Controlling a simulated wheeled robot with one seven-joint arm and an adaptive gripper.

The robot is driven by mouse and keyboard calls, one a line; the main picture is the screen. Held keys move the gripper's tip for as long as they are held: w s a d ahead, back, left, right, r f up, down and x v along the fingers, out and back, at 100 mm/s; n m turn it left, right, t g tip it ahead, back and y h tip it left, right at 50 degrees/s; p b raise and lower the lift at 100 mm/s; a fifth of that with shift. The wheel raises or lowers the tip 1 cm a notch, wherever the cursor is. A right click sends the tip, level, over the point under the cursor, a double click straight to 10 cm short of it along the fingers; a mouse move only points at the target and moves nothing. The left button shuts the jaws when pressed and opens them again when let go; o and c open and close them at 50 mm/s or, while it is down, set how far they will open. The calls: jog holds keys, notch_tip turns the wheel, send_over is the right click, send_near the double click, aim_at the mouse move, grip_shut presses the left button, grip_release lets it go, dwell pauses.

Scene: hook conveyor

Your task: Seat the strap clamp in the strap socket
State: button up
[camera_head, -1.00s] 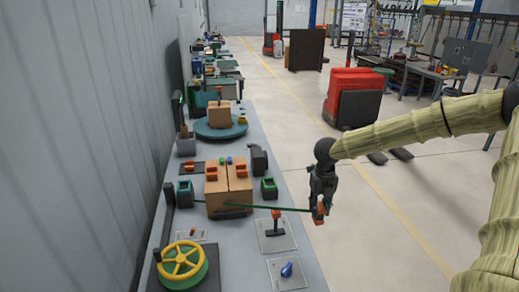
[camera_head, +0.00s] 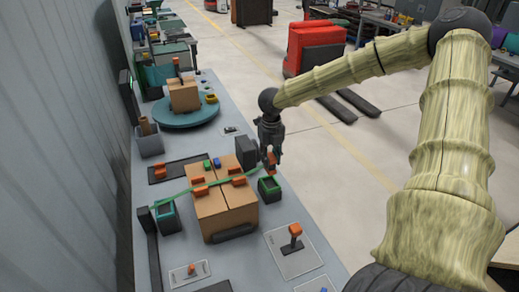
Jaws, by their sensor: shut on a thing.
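My gripper (camera_head: 270,158) is shut on the orange strap clamp (camera_head: 271,169). It holds the clamp just above and behind the green-rimmed dark block (camera_head: 269,189), which looks like the strap socket, at the right of the boxes. The clamp looks apart from that block, though the exact gap is hard to tell. A green strap (camera_head: 177,195) runs from the dark post at the left, across the tops of the two brown boxes (camera_head: 222,209), to the clamp.
A teal-rimmed block (camera_head: 167,216) stands left of the boxes. Orange pieces sit on the boxes. An orange-handled lever (camera_head: 295,237) stands in front at the right.

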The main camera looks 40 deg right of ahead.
aim_at(270, 172)
jog(key=shift+s+f+b, duration=0.15)
jog(key=shift+f+b, duration=0.1)
jog(key=shift+b, duration=0.2)
jog(key=shift+w+f+b, duration=0.2)
jog(key=shift+f+b, duration=0.75)
jog(key=shift+f, duration=0.2)
jog(key=shift+s+f+b, duration=0.1)
jog(key=shift+f+b, duration=0.8)
jog(key=shift+r, duration=0.1)
jog(key=shift+f+p, duration=0.4)
jog(key=shift+p, duration=0.4)
jog(key=shift+f+b, duration=0.5)
jog(key=shift+f, duration=0.65)
dwell(0.6)
jog(key=o, duration=1.2)
jog(key=shift+c, duration=0.2)
